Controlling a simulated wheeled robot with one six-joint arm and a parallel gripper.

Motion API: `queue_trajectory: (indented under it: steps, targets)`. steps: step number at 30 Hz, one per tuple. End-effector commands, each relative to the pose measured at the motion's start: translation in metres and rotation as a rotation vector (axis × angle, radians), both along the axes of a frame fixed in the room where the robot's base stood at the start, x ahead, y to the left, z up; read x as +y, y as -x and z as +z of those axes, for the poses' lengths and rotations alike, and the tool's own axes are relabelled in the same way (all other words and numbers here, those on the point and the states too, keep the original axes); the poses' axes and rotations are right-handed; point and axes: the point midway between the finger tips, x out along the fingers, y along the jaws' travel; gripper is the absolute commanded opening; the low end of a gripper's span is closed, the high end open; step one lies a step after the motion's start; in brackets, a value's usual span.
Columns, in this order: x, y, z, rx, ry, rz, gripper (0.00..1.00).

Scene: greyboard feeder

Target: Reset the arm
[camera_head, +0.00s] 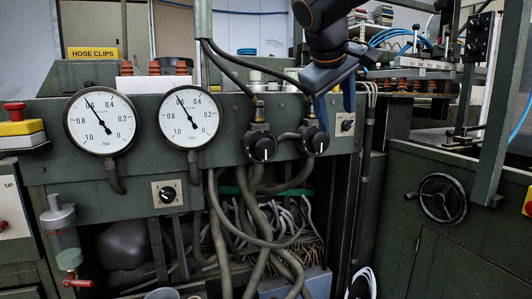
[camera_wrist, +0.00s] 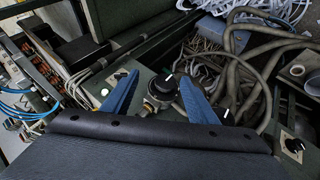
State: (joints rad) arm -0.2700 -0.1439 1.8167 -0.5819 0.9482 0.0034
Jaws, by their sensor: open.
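My gripper (camera_head: 335,112) has two blue fingers and hangs at the upper middle right of the head view, in front of the green panel (camera_head: 230,165). Its fingers point down and stand apart, with nothing seen between them. The right black knob (camera_head: 315,141) lies just below the fingertips, and the left black knob (camera_head: 262,147) is to their lower left. In the wrist view the open fingers (camera_wrist: 160,80) frame a black knob (camera_wrist: 164,87). Whether a fingertip touches the panel or knob cannot be told.
Two pressure gauges (camera_head: 100,121) (camera_head: 189,115) sit left on the panel. Grey hoses (camera_head: 222,235) hang below the knobs. A handwheel (camera_head: 442,198) is on the right cabinet. A red-handled valve (camera_head: 77,283) is at lower left, below a red button (camera_head: 14,108).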

Motion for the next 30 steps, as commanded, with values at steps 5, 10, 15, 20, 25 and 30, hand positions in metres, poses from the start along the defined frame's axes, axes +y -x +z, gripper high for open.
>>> queue_trajectory:
  steps: [5, 10, 15, 20, 25, 30]
  targets:
    - [0.019, 0.060, -0.110, 0.191, -0.134, -0.018, 0.53]
    - [0.035, 0.130, -0.199, 0.361, -0.259, -0.068, 0.53]
    - [0.045, 0.195, -0.260, 0.490, -0.356, -0.133, 0.53]
    - [0.051, 0.246, -0.299, 0.581, -0.423, -0.193, 0.53]
    - [0.050, 0.281, -0.314, 0.636, -0.470, -0.252, 0.53]
    - [0.039, 0.277, -0.299, 0.624, -0.470, -0.287, 0.53]
